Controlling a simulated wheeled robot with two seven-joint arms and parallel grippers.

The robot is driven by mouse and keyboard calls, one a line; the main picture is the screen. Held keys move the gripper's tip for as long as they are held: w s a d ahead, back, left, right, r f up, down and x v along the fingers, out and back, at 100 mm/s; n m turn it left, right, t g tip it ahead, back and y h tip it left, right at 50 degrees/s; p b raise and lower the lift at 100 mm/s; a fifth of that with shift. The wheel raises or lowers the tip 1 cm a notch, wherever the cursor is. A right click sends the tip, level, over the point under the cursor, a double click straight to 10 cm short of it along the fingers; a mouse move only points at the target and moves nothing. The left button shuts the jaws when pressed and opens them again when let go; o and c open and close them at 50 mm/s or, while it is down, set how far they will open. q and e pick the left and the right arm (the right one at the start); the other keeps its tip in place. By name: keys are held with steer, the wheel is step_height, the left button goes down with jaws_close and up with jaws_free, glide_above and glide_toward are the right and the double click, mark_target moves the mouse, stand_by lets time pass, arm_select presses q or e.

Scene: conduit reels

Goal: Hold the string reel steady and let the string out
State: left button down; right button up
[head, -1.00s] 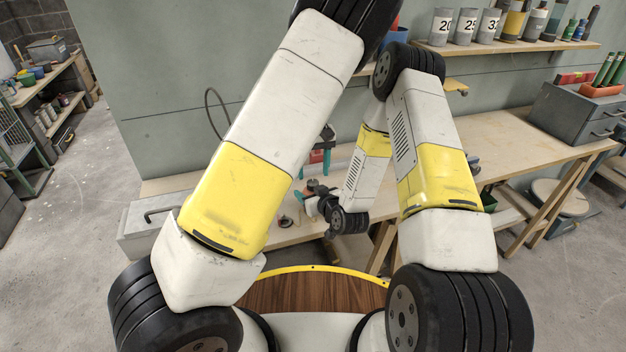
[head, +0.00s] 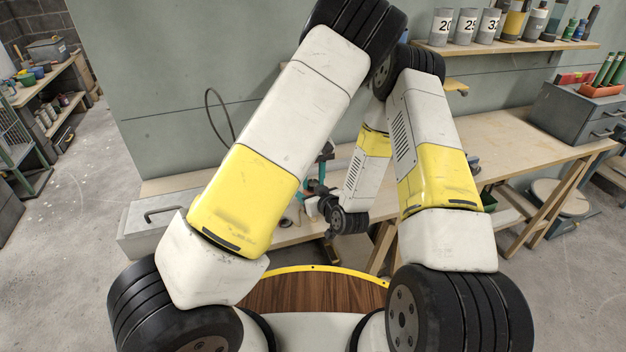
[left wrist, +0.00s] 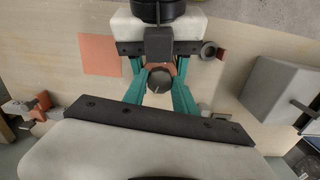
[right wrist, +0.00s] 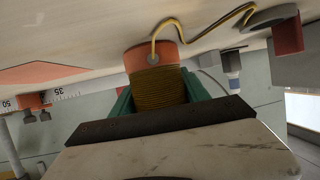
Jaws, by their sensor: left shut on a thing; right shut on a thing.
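The string reel (right wrist: 155,85) has an orange end and olive-yellow string wound on it. My right gripper (right wrist: 160,95) is shut around it, one teal finger on each side. The yellow string (right wrist: 205,33) runs from the orange end to a grey disc (right wrist: 274,15) on the bench. In the left wrist view a dark round knob (left wrist: 160,79) shows at the reel, with orange behind it. My left gripper (left wrist: 160,85) is shut on this knob. Its exact contact is hard to see. In the head view the hands meet low over the bench, and my left forearm partly covers them.
An orange mat (left wrist: 100,55) lies on the bench beside the hands. A red block (left wrist: 221,54) stands at the disc. A grey box (left wrist: 283,88) stands to the right in the left wrist view.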

mark_target(314, 182)
arm_select(q)
steer(key=shift+n, duration=0.5)
steer(key=n, duration=0.4)
steer(key=shift+n, duration=0.4)
steer(key=n, duration=0.4)
steer(key=shift+d+n, duration=0.1)
steer(key=shift+n, duration=0.2)
steer(key=c, duration=1)
jaws_free()
steer(key=shift+o, duration=0.2)
steer(key=shift+r, duration=0.1)
step_height(314, 182, up, 12)
